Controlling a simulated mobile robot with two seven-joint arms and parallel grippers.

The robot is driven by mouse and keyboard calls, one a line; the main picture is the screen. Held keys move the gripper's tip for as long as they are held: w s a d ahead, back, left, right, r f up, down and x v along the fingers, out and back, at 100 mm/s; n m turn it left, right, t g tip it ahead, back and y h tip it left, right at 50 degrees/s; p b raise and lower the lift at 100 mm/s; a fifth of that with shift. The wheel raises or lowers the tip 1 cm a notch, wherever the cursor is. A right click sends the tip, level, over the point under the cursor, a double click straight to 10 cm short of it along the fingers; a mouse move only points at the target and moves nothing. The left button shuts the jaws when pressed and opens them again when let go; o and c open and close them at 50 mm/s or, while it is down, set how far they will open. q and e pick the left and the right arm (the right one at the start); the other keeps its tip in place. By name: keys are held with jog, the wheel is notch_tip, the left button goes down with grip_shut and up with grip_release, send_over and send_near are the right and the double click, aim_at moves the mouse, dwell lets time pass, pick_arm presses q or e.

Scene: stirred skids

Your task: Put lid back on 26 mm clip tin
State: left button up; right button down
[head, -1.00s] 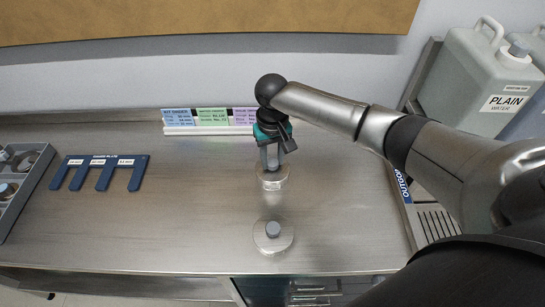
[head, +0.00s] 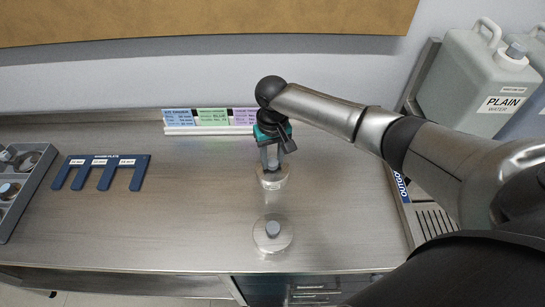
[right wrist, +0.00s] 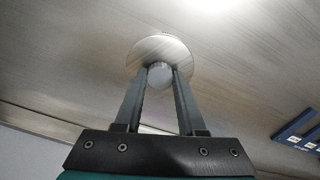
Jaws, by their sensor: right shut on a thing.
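My right gripper (head: 271,162) points down in the middle of the bench, shut on the grey knob (right wrist: 160,74) of a round metal lid (right wrist: 147,50). In the head view that lid is at a short round metal tin (head: 273,182), partly hidden by the fingers. I cannot tell whether the lid is fully seated. A second round metal piece (head: 260,241) with a grey knob on top sits nearer the bench's front edge, apart from the gripper. My left gripper is not in view.
A blue slotted gauge plate (head: 100,161) lies at left, beside a grey compartment tray (head: 17,205). Coloured cards (head: 211,117) stand in a white holder behind the gripper. Grey water containers (head: 484,70) stand at right. The bench between plate and tin is clear.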

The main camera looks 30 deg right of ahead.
jog(key=shift+f+p, duration=0.15)
jog(key=shift+p, duration=0.65)
dwell(0.8)
dwell(0.3)
grip_release()
dwell(0.5)
jog(key=shift+r+p, duration=3.55)
jog(key=shift+p, duration=0.7)
jog(key=shift+f, duration=0.1)
